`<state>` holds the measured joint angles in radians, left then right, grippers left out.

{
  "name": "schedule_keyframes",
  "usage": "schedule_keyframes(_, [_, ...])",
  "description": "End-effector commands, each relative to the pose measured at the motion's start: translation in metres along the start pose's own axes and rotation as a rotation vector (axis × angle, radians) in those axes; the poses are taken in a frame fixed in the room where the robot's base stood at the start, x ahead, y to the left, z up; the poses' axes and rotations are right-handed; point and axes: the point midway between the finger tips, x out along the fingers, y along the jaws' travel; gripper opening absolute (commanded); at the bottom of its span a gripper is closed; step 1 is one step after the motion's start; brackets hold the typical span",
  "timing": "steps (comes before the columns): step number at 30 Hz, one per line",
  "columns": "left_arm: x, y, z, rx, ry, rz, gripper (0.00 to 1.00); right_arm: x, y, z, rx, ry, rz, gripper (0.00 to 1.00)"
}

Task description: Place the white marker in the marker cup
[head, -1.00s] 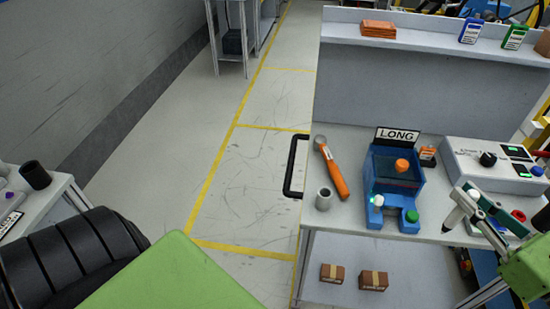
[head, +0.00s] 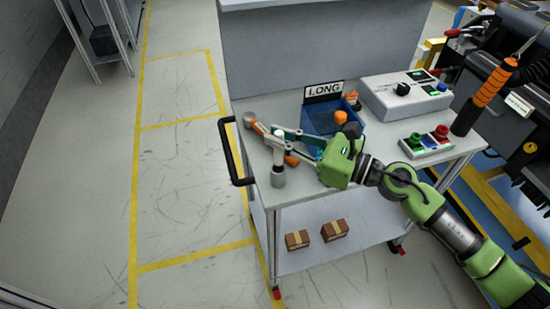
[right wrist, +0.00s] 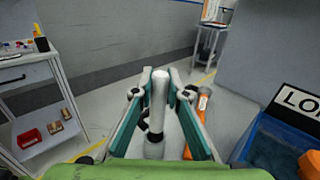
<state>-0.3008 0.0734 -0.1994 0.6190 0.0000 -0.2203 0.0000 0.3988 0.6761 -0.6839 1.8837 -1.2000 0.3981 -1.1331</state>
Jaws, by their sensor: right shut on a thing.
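My right gripper (head: 280,136) is shut on the white marker (head: 279,150) near the cart's left edge. The marker is upright between the fingers, which also show in the right wrist view (right wrist: 160,82). My left gripper is out of view.
An orange-handled tool (right wrist: 202,104) lies beside the cup, partly hidden by my gripper. A blue fixture (head: 318,118) with a LONG sign (head: 324,90) stands behind my gripper. A control box (head: 408,96) and button panel (head: 427,143) are to the right. A cart handle (head: 230,150) sticks out left.

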Motion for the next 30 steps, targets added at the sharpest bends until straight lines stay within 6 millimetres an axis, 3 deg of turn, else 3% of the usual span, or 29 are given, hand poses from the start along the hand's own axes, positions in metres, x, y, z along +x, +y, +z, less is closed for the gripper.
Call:
schedule_keyframes(10, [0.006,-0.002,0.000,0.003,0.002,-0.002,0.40,0.001,0.000,-0.041,0.003,-0.002,0.000,0.00])
schedule_keyframes(23, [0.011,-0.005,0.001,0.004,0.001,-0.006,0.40,0.000,0.000,-0.050,-0.002,-0.001,0.000,0.00])
schedule_keyframes(24, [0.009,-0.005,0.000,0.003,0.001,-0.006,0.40,0.000,0.000,-0.048,-0.002,-0.001,0.000,0.22])
schedule_keyframes(25, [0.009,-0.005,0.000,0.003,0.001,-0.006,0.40,0.000,0.000,-0.048,-0.002,-0.001,0.000,0.29])
schedule_keyframes(30, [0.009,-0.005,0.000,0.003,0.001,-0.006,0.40,0.000,0.000,-0.048,-0.002,0.000,0.000,0.31])
